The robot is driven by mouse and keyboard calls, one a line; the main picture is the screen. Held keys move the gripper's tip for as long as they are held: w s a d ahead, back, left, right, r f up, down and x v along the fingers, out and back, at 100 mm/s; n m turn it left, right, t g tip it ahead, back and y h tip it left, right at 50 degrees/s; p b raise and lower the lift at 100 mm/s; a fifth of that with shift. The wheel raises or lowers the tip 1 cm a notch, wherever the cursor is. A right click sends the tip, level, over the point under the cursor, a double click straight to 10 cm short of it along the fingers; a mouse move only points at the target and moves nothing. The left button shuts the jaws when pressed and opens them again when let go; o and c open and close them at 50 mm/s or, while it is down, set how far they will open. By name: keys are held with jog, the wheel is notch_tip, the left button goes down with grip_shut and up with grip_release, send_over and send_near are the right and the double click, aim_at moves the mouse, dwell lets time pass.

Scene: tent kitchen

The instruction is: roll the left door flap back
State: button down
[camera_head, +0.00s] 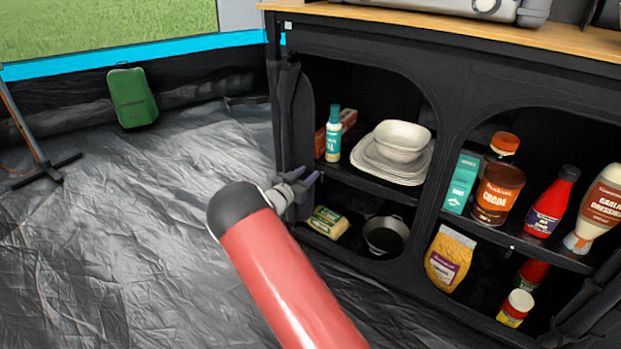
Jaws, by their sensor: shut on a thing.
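The black storage cupboard (365,48) has two arched openings. The dark fabric left door flap (302,125) stands folded at the left edge of the left opening, and the compartment behind it is open to view. My gripper (304,182) reaches up from below to the lower part of this flap. Its grey-purple fingertips are closed on the fabric. The exact grip and the flap's lower end are partly hidden by the gripper, and the dark cloth blends with the cupboard side.
The left compartment holds white bowls and plates (393,155), a bottle (333,137) and a dark pot (384,236). Food containers fill the right one. The grey floor between is clear.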

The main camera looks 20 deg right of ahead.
jog(key=shift+w+a, duration=0.1)
jog(key=c, duration=1)
grip_release()
jog(key=v, duration=0.7)
jog(key=shift+s+a+p, duration=0.25)
jog(key=shift+a+p, duration=0.05)
jog(key=shift+p, duration=0.1)
